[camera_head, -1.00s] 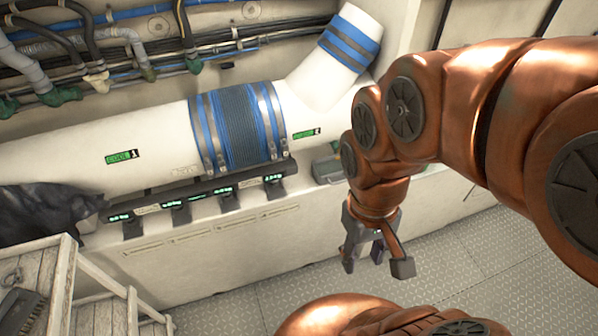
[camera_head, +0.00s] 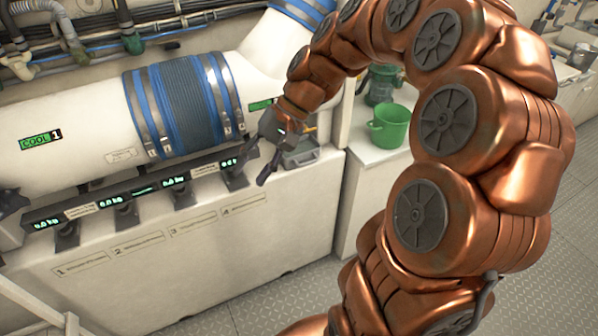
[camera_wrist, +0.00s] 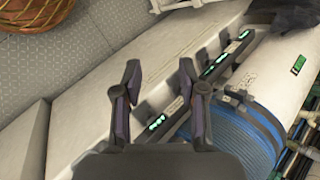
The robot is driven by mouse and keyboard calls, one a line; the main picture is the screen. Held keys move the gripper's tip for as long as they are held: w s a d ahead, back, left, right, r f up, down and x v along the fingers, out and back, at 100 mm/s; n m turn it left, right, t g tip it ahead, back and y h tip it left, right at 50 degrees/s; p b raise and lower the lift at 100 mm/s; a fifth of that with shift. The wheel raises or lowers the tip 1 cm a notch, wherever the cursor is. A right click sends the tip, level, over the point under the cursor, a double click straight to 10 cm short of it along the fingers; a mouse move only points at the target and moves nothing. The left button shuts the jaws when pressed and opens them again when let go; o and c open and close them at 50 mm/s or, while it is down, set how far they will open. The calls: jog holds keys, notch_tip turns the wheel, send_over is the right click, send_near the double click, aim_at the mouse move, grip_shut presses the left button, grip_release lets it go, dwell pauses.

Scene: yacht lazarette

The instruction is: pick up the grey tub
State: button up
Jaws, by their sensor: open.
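A small grey tub (camera_head: 302,153) sits on the white ledge in the head view, near its right end. Its near left side is partly covered by my gripper (camera_head: 256,165). My gripper is open and empty, just left of the tub over the scale rail. I cannot tell whether it touches the tub. In the wrist view my gripper (camera_wrist: 160,75) has its two dark fingers spread apart with nothing between them. The tub does not show in the wrist view.
A scale rail (camera_head: 147,188) with lit displays and several dark brackets runs along the ledge. Behind it lies a thick white pipe (camera_head: 85,125) with a blue-banded sleeve (camera_head: 180,105). A green bucket (camera_head: 390,127) stands on a counter to the right. The front floor is clear.

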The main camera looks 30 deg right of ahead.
jog(key=w+d+f+m+t+y+b, duration=0.2)
jog(key=w+d+f+m+t+b, duration=0.2)
jog(key=w+d+f+b, duration=0.75)
jog(key=m+t+b, duration=0.4)
jog(key=m+t, duration=0.1)
send_near(308, 164)
jog(key=w, duration=0.1)
jog(key=x, duration=0.4)
jog(key=shift+s+a+b, duration=0.1)
jog(key=shift+a+b, duration=0.1)
jog(key=shift+b, duration=0.15)
jog(key=x, duration=0.4)
jog(key=shift+s+f+b, duration=0.15)
jog(key=shift+b, duration=0.25)
jog(key=shift+c, duration=0.2)
grip_shut()
